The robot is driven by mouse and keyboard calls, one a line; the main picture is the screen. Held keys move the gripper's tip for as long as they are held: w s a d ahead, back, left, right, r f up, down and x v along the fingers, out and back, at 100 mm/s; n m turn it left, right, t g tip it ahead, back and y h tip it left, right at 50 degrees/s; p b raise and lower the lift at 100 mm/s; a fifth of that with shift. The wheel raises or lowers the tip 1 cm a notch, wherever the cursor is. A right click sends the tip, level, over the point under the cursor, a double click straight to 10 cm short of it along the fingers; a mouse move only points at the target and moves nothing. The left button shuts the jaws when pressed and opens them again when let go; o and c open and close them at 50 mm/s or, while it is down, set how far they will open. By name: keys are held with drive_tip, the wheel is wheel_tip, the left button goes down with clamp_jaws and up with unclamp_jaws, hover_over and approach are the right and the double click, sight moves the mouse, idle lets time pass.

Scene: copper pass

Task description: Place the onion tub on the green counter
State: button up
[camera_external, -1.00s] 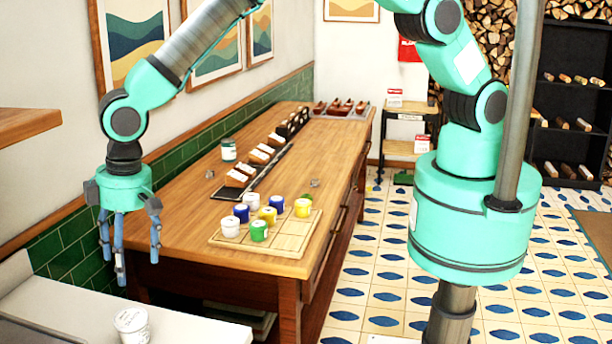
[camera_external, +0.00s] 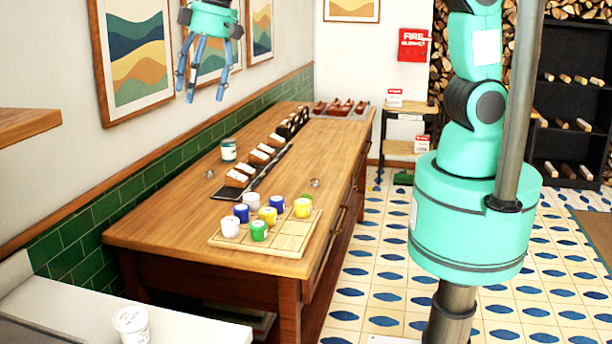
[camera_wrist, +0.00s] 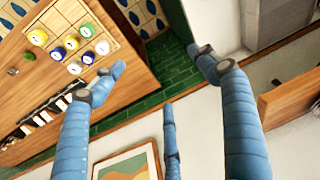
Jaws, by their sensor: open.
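A small white lidded tub (camera_external: 131,325) stands upright on the white counter (camera_external: 190,331) at the lower left; its label is too small to read, so I cannot tell that it is the onion tub. No counter with a green top shows; green tiles (camera_external: 75,249) line the wall behind the wooden table. My gripper (camera_external: 202,92) is high above the table's left side, near the wall pictures, its blue fingers spread, open and empty. In the wrist view the fingers (camera_wrist: 160,82) spread over wall and tiles, holding nothing.
A wooden shelf (camera_external: 25,122) juts in at left. The table's near left is clear.

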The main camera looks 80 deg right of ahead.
drive_tip(key=s+d+r+m, duration=0.1)
drive_tip(key=s+d+r, duration=0.65)
drive_tip(key=d, duration=0.35)
drive_tip(key=s+d+m+t, duration=0.1)
drive_tip(key=s+d, duration=0.7)
drive_tip(key=s, duration=0.4)
drive_tip(key=s+d+r+t+h, duration=0.1)
drive_tip(key=s+d, duration=0.7)
drive_tip(key=s, duration=0.4)
drive_tip(key=shift+s+r+m+t, duration=0.2)
drive_tip(key=shift+s+m+t, duration=0.15)
drive_tip(key=shift+m+t, duration=0.05)
drive_tip(key=shift+f, duration=0.1)
wheel_tip(320, 180, down, 17)
drive_tip(key=b, duration=1.7)
